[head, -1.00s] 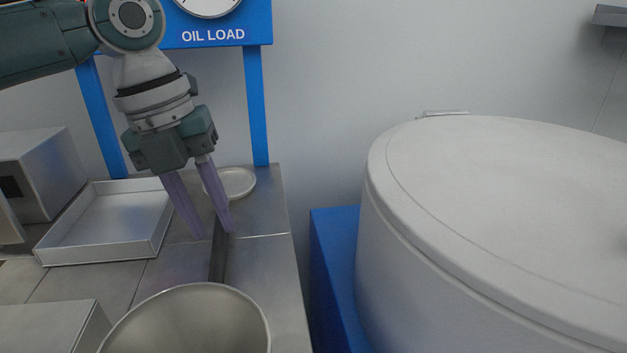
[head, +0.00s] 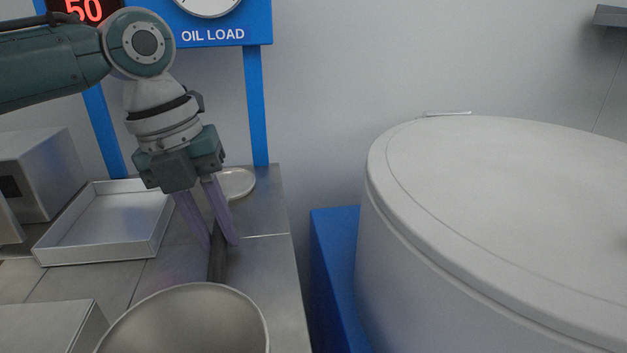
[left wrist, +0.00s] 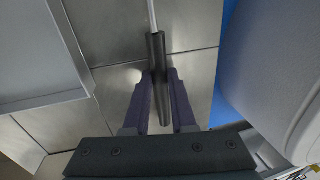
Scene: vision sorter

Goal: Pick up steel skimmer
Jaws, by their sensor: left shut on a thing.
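The steel skimmer shows as a dark handle (head: 217,258) low on the steel counter in the head view. In the left wrist view its dark handle (left wrist: 157,75) lies between the fingers, with a thin steel rod (left wrist: 152,15) running off the top edge. My left gripper (head: 222,244) points down and is shut on the handle. A pale round disc (head: 238,184) lies behind the gripper, partly hidden by it; I cannot tell whether it is the skimmer's head. My right gripper is not in view.
A large steel bowl (head: 190,325) stands in front of the handle. A shallow metal tray (head: 105,225) is at left, with a grey box (head: 40,170) behind. A big white lidded vessel (head: 480,220) in a blue frame stands at right. Blue posts (head: 257,110) rise behind the gripper.

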